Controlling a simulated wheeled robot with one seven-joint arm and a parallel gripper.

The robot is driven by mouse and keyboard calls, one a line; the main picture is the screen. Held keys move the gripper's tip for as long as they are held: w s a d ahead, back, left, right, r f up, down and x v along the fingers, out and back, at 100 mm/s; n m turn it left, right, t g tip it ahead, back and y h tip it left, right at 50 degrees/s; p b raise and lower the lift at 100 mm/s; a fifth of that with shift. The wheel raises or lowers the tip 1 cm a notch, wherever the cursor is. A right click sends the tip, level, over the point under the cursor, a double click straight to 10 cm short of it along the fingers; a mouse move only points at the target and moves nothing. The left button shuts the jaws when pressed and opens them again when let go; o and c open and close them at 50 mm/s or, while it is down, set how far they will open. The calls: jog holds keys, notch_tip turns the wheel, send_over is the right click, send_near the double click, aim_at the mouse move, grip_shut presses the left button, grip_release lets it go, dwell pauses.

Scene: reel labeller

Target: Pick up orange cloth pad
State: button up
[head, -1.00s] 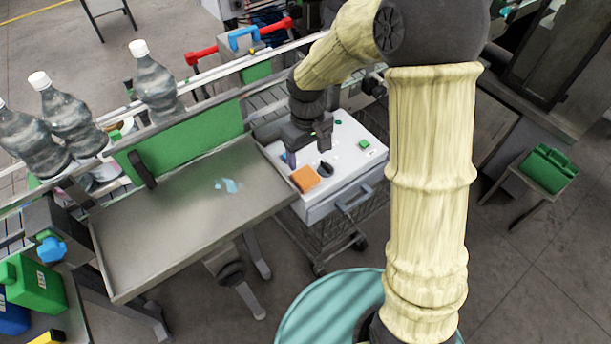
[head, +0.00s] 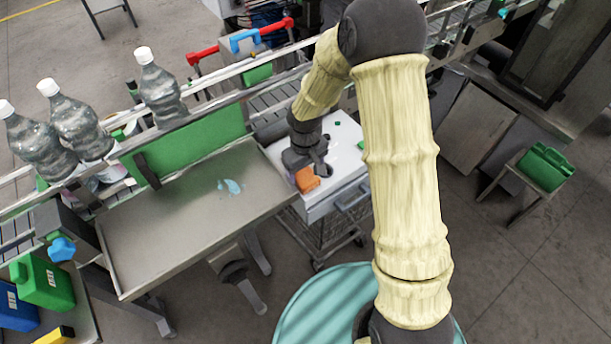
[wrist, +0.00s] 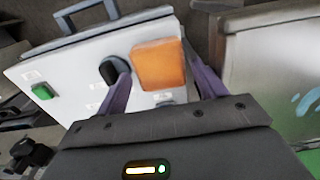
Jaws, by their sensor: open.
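The orange cloth pad (head: 307,179) lies on the white top of a wheeled cart, near its left front edge. In the wrist view the pad (wrist: 159,64) is a rounded orange square ahead of my gripper, between the lines of the two fingers. My gripper (wrist: 160,82) is open, with purple fingers spread to either side of the pad. In the head view my gripper (head: 310,170) is low over the pad and hides part of it. I cannot tell whether the fingers touch the pad.
A black object (wrist: 113,70) sits close beside the pad, by one finger. A green block (wrist: 42,92) lies further along the white cart top (wrist: 60,65). The steel table (head: 180,235) with a pale blue smear stands left of the cart. Bottles (head: 160,90) stand behind it.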

jog(key=shift+f, duration=0.85)
jog(key=c, duration=0.7)
